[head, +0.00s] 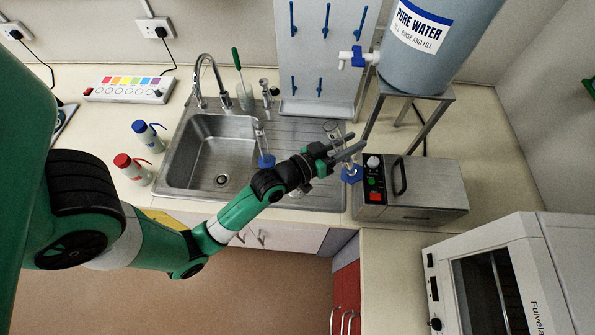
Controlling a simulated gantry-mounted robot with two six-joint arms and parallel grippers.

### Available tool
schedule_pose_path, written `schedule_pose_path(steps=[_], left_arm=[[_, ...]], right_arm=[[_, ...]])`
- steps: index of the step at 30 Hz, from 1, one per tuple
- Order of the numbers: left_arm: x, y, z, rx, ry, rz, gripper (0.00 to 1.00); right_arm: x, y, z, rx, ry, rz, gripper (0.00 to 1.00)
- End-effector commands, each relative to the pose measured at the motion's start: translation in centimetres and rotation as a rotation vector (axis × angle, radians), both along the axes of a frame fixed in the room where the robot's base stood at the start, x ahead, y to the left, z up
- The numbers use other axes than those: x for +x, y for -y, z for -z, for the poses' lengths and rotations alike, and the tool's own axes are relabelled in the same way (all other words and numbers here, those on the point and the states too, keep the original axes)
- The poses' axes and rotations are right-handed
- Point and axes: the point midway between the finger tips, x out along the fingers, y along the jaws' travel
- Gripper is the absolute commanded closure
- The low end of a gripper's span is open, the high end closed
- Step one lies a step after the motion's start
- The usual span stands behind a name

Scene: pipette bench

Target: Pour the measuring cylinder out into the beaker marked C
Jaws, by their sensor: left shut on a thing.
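My left gripper (347,153) is shut on a clear glass measuring cylinder (332,129) with a blue base (352,174). It is over the right end of the sink's drainboard, beside the grey box; I cannot tell whether the base touches a surface. The cylinder looks near upright, and its liquid level is too small to make out. A second clear cylinder with a blue base (266,161) stands at the drainboard's left end, near the basin. I cannot make out a beaker marked C; my left arm hides part of the drainboard. My right gripper is out of view.
A tap (199,85) rises behind the basin. A peg rack (318,50) and a water tank (437,45) on a metal stand (418,95) are behind my gripper. A grey box (428,190) with buttons is close on the right. Bottles (133,168) stand left of the sink.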

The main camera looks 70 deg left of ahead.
Motion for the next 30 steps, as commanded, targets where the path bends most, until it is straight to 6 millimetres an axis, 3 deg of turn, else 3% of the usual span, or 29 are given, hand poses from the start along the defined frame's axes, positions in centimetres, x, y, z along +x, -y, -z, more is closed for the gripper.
schedule_pose_path(steps=[1,11,18,21,27,30], left_arm=[[-0.2,-0.1,2.3,-0.012,0.027,-0.001,1.0],[-0.8,-0.4,2.0,-0.104,0.224,0.0,1.0],[-0.5,-0.2,0.0,-0.172,0.361,0.002,1.0],[-0.3,-0.1,-1.1,-0.202,0.408,0.001,1.0],[0.0,0.1,-0.9,-0.241,0.494,0.001,1.0],[0.2,0.2,-0.4,-0.281,0.581,0.004,1.0]], right_arm=[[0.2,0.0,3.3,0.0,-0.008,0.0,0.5],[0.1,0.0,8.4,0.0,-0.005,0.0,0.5],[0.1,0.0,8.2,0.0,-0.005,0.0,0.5],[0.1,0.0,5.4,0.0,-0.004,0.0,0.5],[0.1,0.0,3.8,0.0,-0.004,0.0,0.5],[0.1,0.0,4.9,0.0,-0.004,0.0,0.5]])
